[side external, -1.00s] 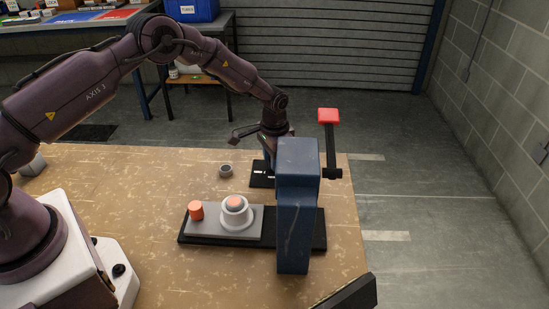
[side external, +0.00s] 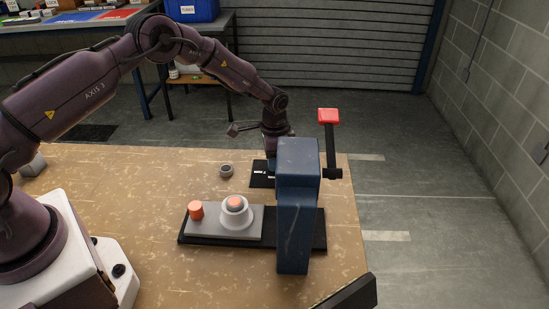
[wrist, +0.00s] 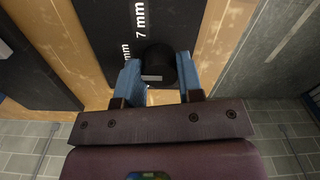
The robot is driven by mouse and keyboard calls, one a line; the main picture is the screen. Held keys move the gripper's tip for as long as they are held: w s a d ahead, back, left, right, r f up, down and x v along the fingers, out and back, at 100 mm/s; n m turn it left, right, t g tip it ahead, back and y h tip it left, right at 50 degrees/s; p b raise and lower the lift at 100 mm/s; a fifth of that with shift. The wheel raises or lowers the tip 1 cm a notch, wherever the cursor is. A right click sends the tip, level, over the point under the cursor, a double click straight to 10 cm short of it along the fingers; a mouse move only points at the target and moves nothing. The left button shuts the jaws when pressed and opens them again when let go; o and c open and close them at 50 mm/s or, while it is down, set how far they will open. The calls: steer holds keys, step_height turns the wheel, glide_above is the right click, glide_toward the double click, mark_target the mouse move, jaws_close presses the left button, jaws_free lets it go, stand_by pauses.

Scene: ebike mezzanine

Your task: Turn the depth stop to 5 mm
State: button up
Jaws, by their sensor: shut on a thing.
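The depth stop is a dark round knob (wrist: 158,62) with a pale mark on its near side, on a black scale plate (wrist: 110,25). The plate shows a white "7 mm" label and a second label cut to "mm". My gripper (wrist: 159,80) has its two blue fingers on either side of the knob, shut on it. In the side view the plate (side external: 258,182) lies behind the blue press (side external: 298,190), which hides the knob and my fingertips. I cannot read which value the mark points to.
The press has a lever with a red handle (side external: 328,115). In front is a grey block (side external: 212,232) with an orange peg (side external: 196,210) and a white ring-shaped part (side external: 236,218). A small dark round part (side external: 226,170) lies on the table. The table's left middle is clear.

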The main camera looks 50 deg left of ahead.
steer(key=shift+r, duration=0.1)
steer(key=o, duration=0.9)
step_height(320, 180, up, 13)
steer(key=shift+f, duration=0.1)
steer(key=s+d+r+n+t, duration=0.1)
steer(key=s+r+n+t, duration=0.1)
steer(key=s+r, duration=0.5)
steer(key=s+d+r+n+t, duration=0.1)
steer(key=s+r, duration=0.6)
steer(key=s, duration=0.7)
steer(key=s+d+r+n+t, duration=0.1)
steer(key=s+r+n+t, duration=0.1)
steer(key=s+r, duration=0.4)
steer(key=shift+s+r+n+t, duration=0.2)
steer(key=shift+s+n, duration=0.2)
steer(key=shift+s, duration=1.05)
steer(key=shift+s+r+n+t, duration=0.15)
steer(key=shift+s+n, duration=0.25)
steer(key=shift+s, duration=1)
